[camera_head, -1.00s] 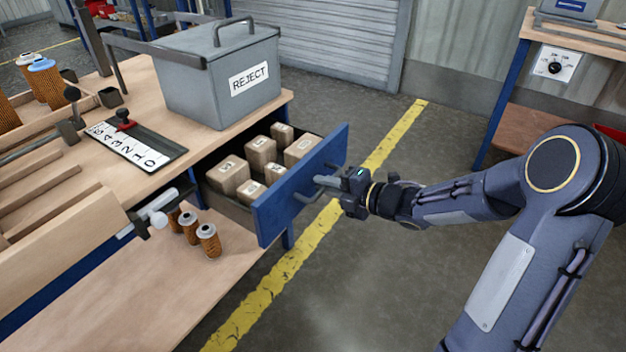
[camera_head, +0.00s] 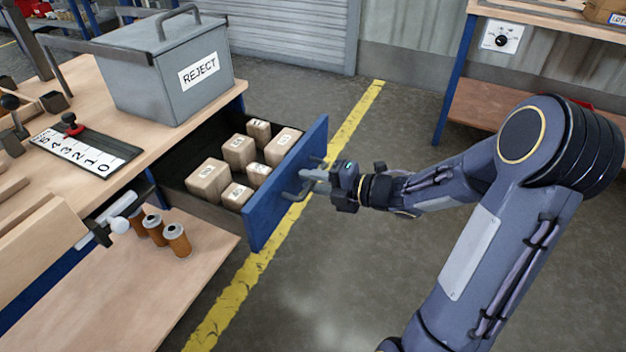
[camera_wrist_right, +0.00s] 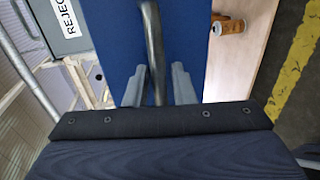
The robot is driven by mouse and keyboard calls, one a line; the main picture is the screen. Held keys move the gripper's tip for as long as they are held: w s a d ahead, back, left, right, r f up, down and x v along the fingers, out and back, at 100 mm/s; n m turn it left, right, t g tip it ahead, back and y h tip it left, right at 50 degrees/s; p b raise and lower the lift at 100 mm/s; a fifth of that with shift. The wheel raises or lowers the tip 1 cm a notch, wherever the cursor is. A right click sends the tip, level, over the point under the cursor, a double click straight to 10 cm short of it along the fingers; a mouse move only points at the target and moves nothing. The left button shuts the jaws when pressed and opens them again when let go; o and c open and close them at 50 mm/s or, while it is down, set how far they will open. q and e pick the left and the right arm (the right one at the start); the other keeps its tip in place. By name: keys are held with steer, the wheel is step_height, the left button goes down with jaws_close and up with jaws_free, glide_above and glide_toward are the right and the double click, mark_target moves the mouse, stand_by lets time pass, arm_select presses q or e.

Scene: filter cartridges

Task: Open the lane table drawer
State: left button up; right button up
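The lane table (camera_head: 210,108) has a blue-fronted drawer (camera_head: 262,212) that stands well out from under its top. Several labelled cartons (camera_head: 238,150) sit inside the drawer. My right gripper (camera_head: 309,179) is at the drawer's handle (camera_head: 293,196), in front of the blue face. My left gripper is not in view.
A grey REJECT bin (camera_head: 165,75) stands on the table top beside a numbered strip (camera_head: 85,153). Several orange cartridges (camera_head: 176,240) stand on the lower shelf (camera_head: 130,290). Floor with a yellow line (camera_head: 238,290) is open in front of the drawer. Another bench (camera_head: 500,105) stands at the right.

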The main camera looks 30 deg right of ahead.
steer(key=shift+o, duration=0.4)
steer(key=shift+d+r, duration=0.1)
steer(key=p+v, duration=0.2)
steer(key=v, duration=0.5)
steer(key=shift+s, duration=0.35)
steer(key=shift+w+d, duration=0.1)
steer(key=shift+d, duration=0.1)
